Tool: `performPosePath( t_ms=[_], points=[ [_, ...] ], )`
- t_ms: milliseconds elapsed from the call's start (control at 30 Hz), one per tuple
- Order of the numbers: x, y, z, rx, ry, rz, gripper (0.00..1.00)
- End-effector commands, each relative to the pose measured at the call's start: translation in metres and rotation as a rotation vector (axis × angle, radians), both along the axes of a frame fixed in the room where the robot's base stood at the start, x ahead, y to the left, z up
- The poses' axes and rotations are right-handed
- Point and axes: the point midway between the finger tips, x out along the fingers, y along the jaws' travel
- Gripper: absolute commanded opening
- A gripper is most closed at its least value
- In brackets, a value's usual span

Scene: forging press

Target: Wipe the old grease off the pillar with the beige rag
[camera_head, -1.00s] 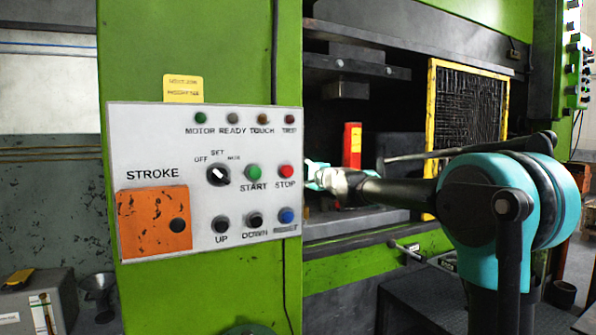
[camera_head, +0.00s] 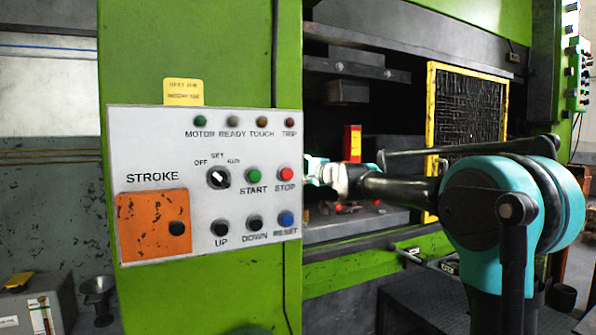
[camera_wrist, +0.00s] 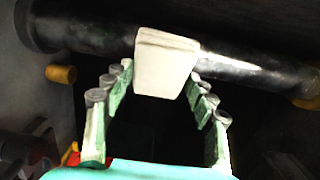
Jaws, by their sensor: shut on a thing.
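The beige rag (camera_wrist: 165,65) shows in the wrist view as a pale folded pad between the fingertips of my gripper (camera_wrist: 160,76). My gripper is shut on it. The pad lies over the near side of the pillar (camera_wrist: 88,34), a dark glossy cylinder crossing the top of the wrist view at a slant. It looks to be touching the pillar, but I cannot be sure. The pillar is blackest left of the rag and shinier to the right; I cannot tell how much of this is grease.
The control panel (camera_head: 205,180) on the green press column (camera_head: 200,50) stands left of my wrist. A red block (camera_head: 352,142) stands inside the press. A yellow-framed mesh guard (camera_head: 432,130) is behind my arm. Yellow fittings (camera_wrist: 62,74) sit beside the pillar.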

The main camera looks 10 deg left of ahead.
Motion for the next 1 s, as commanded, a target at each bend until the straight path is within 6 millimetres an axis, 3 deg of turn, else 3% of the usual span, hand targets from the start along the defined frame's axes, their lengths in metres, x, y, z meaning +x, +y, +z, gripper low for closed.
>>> performPosePath(
  t_ms=[1000],
  points=[
    [-0.031,-0.062,0.034,0.000,0.000,0.000,0.33]
  ],
)
